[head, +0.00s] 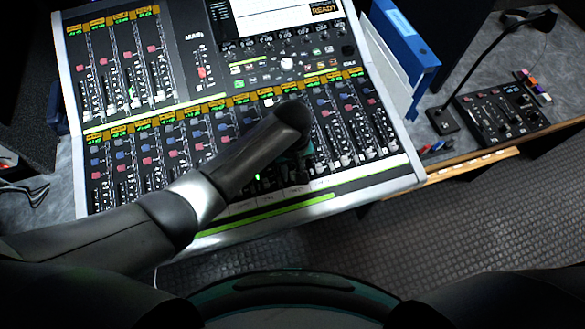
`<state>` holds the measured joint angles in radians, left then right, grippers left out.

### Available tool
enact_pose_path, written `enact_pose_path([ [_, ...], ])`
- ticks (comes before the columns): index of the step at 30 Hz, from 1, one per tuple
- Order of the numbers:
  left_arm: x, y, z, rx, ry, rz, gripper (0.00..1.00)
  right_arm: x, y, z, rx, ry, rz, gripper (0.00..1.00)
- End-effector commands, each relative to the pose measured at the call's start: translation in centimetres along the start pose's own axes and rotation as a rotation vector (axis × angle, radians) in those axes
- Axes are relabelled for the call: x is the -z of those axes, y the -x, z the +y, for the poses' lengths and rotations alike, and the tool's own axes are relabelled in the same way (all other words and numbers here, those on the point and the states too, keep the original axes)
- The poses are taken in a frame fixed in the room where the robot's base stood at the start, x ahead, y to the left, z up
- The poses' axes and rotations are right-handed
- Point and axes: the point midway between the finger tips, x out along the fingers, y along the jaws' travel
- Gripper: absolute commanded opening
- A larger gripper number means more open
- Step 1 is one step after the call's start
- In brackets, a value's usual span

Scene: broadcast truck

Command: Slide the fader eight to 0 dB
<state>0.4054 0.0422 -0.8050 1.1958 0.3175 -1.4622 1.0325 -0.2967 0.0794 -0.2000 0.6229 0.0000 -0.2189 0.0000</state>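The mixing console (416,165) has an upper-left bank of faders and a long lower bank of faders (345,150), with yellow-and-green labels above each channel. My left arm reaches in from the left across the lower bank. My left gripper (298,152) points down over the middle-right of that bank, low near the fader caps. My own wrist hides its fingertips, so I cannot tell whether they are open or touch a cap. Several middle faders are hidden under the arm, and fader eight cannot be picked out. My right gripper is not in view.
A screen (265,15) and knobs fill the console's upper right. Blue binders (405,45) stand to its right. Farther right are a small control panel (503,112) and a gooseneck microphone (480,70). A wooden desk edge (470,162) runs along the right; tiled floor (400,240) lies below.

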Motion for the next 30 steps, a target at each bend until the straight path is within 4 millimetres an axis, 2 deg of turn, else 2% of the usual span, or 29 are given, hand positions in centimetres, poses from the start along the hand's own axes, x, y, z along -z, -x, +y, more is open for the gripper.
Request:
enact_pose_path([
  [4,0.0,0.05,0.03,0.0,0.0,0.0,0.31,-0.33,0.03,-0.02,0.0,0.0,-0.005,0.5],
  [12,0.0,0.06,0.01,0.0,0.0,0.0,0.01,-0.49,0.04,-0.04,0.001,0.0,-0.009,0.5],
  [30,0.0,0.06,-0.02,0.001,0.001,-0.001,0.0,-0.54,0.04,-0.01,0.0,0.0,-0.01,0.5],
])
